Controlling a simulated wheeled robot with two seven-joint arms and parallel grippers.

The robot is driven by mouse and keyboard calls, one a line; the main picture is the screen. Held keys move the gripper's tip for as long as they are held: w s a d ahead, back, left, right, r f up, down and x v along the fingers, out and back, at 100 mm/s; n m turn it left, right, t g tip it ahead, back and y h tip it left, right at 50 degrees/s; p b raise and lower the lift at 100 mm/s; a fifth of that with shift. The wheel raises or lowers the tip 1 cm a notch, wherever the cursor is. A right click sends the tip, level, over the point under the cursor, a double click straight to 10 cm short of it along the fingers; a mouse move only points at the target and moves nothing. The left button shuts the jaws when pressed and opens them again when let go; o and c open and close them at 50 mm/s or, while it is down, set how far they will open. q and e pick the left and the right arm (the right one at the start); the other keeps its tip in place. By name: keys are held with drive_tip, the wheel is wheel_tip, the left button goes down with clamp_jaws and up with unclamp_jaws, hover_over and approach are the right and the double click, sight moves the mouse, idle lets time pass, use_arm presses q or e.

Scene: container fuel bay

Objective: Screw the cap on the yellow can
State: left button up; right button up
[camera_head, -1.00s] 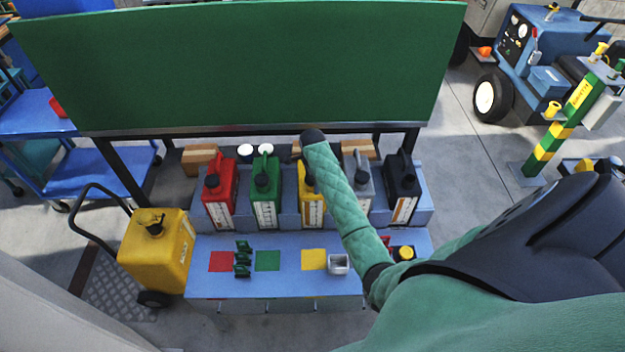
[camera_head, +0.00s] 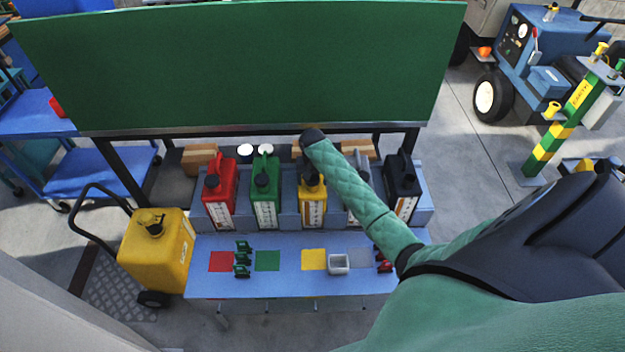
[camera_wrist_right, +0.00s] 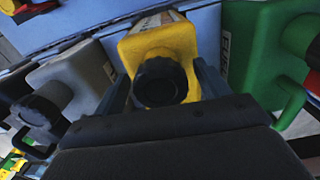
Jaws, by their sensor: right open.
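The yellow can (camera_head: 313,215) stands upright in the back row on the blue bench, between the green can and the grey can. A black cap (camera_wrist_right: 160,82) sits over its neck. I cannot tell how tightly it is seated. In the right wrist view the yellow can (camera_wrist_right: 183,40) lies straight ahead. My right gripper (camera_wrist_right: 163,88) is open, with one finger on each side of the cap. In the head view my right arm reaches over from the right, and its fingers cannot be made out. My left gripper is not in view.
Red (camera_head: 220,190), green (camera_head: 265,200), grey (camera_head: 352,210) and black (camera_head: 404,185) cans share the row. Green parts (camera_head: 242,260) and a small grey tray (camera_head: 338,264) lie on the bench front (camera_head: 285,285). A green panel (camera_head: 240,70) rises behind. A yellow container (camera_head: 150,255) stands left.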

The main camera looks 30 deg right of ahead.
drive_tip(key=n, duration=0.3)
drive_tip(key=shift+d+n, duration=0.1)
drive_tip(key=shift+n, duration=0.3)
drive_tip(key=n, duration=0.4)
drive_tip(key=c, duration=1.2)
drive_tip(key=shift+o, duration=0.2)
drive_tip(key=m, duration=0.7)
drive_tip(key=shift+m, duration=0.4)
drive_tip(key=o, duration=1)
drive_tip(key=shift+r, duration=4)
